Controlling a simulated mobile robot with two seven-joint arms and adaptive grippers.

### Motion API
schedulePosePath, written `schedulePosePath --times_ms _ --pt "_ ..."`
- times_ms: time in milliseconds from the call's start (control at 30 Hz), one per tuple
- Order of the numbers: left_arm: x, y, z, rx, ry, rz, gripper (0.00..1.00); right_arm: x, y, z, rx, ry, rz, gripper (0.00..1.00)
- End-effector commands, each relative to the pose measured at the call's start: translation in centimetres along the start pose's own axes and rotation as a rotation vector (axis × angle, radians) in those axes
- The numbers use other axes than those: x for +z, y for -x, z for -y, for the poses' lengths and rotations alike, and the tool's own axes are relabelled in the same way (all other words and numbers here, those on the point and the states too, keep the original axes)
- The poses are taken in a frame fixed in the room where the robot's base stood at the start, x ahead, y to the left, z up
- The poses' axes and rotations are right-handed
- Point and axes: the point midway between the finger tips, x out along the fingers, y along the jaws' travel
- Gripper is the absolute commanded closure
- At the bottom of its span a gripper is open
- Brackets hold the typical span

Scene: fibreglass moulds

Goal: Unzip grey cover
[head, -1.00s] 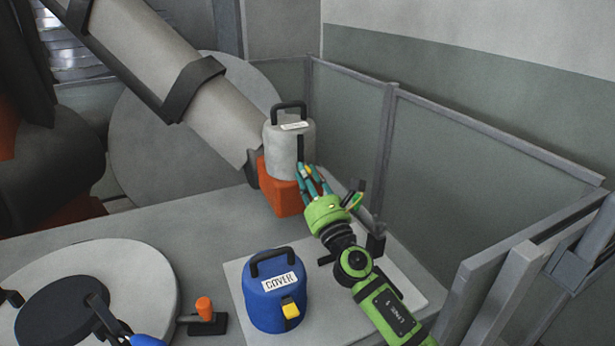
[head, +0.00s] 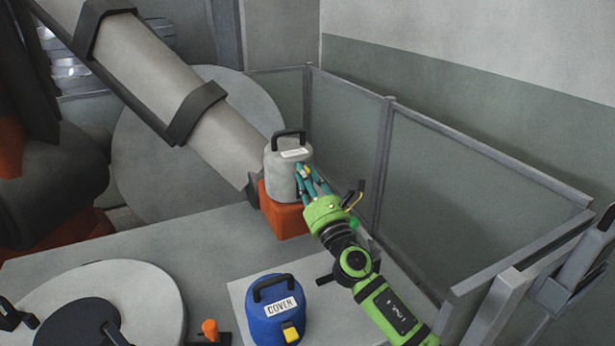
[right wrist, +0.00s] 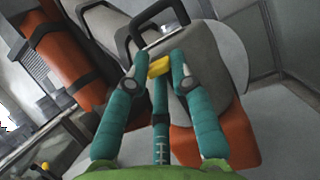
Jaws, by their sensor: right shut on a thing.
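The grey cover (head: 280,168) is a rounded grey bag with a black top handle and a white label. It stands upright on an orange block (head: 286,215). My right gripper (head: 303,172) is at the cover's front right side, near its upper part. In the right wrist view, its teal fingers (right wrist: 160,68) are shut on a yellow zip pull (right wrist: 160,66) against the grey cover (right wrist: 202,60). The fingers hide much of the zip line, so I cannot tell how far it is open. My left gripper is not in view.
A blue cover (head: 268,320) with a label and yellow pull stands on a pale board (head: 325,300) in front. A large grey tube (head: 165,85) slopes down close to the grey cover's left. Grey panels (head: 440,180) fence the right side.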

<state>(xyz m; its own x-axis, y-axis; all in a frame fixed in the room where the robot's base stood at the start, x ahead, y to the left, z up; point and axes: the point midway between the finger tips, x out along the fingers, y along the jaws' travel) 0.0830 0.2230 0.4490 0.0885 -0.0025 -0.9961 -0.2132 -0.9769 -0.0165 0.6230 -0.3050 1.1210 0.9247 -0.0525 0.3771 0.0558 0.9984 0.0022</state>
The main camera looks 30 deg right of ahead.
Motion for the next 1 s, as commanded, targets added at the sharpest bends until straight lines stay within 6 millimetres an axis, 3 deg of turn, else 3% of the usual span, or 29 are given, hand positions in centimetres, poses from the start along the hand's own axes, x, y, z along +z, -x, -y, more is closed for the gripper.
schedulePosePath --times_ms 133,167,200,233,667,1000 --pt "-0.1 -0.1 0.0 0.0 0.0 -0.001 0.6 0.6 -0.2 0.1 -0.002 0.002 0.014 1.0" --pt "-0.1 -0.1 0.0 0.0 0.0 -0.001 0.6 0.6 -0.2 0.1 -0.002 0.002 0.014 0.73" --pt "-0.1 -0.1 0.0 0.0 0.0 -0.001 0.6 0.6 -0.2 0.1 -0.002 0.002 0.014 0.57" --pt "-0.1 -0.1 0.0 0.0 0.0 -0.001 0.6 0.6 -0.2 0.1 -0.002 0.002 0.014 0.53" --pt "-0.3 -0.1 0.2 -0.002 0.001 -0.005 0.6 0.2 0.5 0.1 -0.001 0.002 0.006 0.53" --pt "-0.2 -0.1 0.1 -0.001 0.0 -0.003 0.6 0.1 6.7 0.0 -0.002 0.002 0.004 0.53"
